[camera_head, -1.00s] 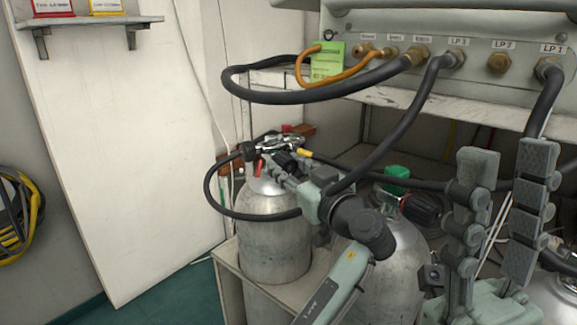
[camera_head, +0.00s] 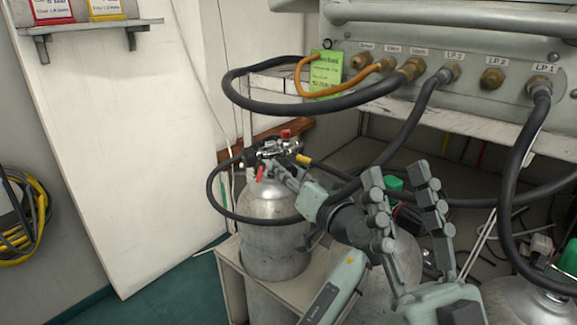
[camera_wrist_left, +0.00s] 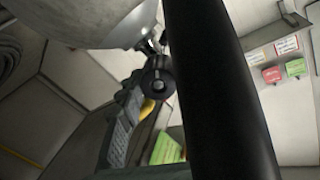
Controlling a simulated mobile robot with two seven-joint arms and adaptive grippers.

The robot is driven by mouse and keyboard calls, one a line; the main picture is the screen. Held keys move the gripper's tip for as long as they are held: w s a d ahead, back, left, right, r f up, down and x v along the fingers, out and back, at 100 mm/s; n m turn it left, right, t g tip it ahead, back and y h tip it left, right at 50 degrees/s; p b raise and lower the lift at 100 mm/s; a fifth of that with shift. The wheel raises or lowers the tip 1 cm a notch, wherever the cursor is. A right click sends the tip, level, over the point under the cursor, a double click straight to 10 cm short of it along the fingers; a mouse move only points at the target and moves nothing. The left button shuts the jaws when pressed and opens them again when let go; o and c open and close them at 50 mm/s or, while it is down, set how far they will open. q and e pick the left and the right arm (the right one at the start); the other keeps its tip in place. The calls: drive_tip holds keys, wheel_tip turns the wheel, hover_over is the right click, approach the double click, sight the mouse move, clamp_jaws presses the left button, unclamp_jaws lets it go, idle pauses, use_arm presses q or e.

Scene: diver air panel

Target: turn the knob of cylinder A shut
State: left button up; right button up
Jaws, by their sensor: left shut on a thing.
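The leftmost silver cylinder (camera_head: 270,238) stands upright in a stand, with a valve and hose fitting (camera_head: 275,148) on top. I take it as cylinder A; I see no letter on it. My left gripper (camera_head: 277,171) reaches the valve from the right and is shut on a dark round knob, which its fingers mostly hide in the head view. In the left wrist view the knob (camera_wrist_left: 158,83) sits beside a grey finger (camera_wrist_left: 124,125), below the cylinder (camera_wrist_left: 85,18). My right gripper (camera_head: 397,174) is open and empty, in front of the second cylinder (camera_head: 400,262).
A black hose loops around the valve and crosses behind my left gripper; a dark band (camera_wrist_left: 215,90) fills the middle of the wrist view. The panel (camera_head: 460,45) with hose ports (camera_head: 412,68) is above right. A green tag (camera_head: 325,72) hangs there. The floor at left is clear.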

sight(288, 164)
use_arm(q)
drive_tip(key=shift+r, duration=0.1)
idle(0.4)
drive_tip(key=o, duration=1.2)
drive_tip(key=shift+c, duration=0.2)
wheel_tip(288, 164, up, 10)
drive_tip(key=shift+f, duration=0.1)
drive_tip(key=shift+a, duration=0.1)
